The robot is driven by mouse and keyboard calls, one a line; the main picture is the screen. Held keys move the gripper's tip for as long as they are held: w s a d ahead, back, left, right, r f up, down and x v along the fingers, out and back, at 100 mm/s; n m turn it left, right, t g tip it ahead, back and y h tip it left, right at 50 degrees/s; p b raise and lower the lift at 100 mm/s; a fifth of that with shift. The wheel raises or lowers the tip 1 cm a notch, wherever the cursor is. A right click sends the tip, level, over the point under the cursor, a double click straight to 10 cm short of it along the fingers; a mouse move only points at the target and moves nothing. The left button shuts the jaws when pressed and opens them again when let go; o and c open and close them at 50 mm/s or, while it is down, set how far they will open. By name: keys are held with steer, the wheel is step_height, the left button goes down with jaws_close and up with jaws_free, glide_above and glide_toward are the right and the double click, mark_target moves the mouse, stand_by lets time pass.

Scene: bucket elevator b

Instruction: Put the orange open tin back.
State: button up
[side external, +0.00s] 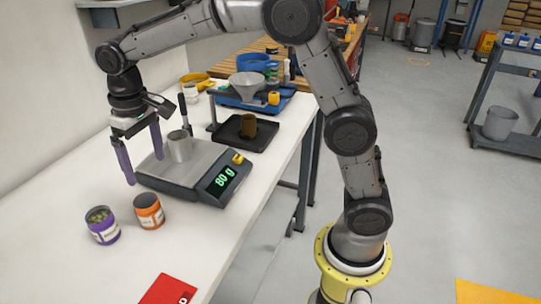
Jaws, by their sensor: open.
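The orange open tin (149,211) stands upright on the white table at the front, with a pale label on its side. A purple open tin (102,225) with green contents stands to its left, a small gap apart. My gripper (144,172) is open, its two purple fingers pointing down beside the left edge of the scale, above and behind the orange tin. Nothing shows between the fingers. What is inside the orange tin cannot be made out well.
A scale (182,178) reading 80 g carries a metal cup (179,146). Behind it are a black tray (232,135) with a brown cup (248,126) and a funnel (247,86) on a stand. A red card (168,290) lies at the front edge. The table's left front is clear.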

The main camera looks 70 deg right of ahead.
steer(key=s+d+r+t, duration=0.1)
steer(key=s+d, duration=0.3)
steer(key=s, duration=1)
steer(key=s+d+r+t, duration=0.1)
steer(key=s+d+t, duration=0.3)
steer(key=s, duration=1)
steer(key=shift+d+r, duration=0.2)
steer(key=shift+d, duration=0.35)
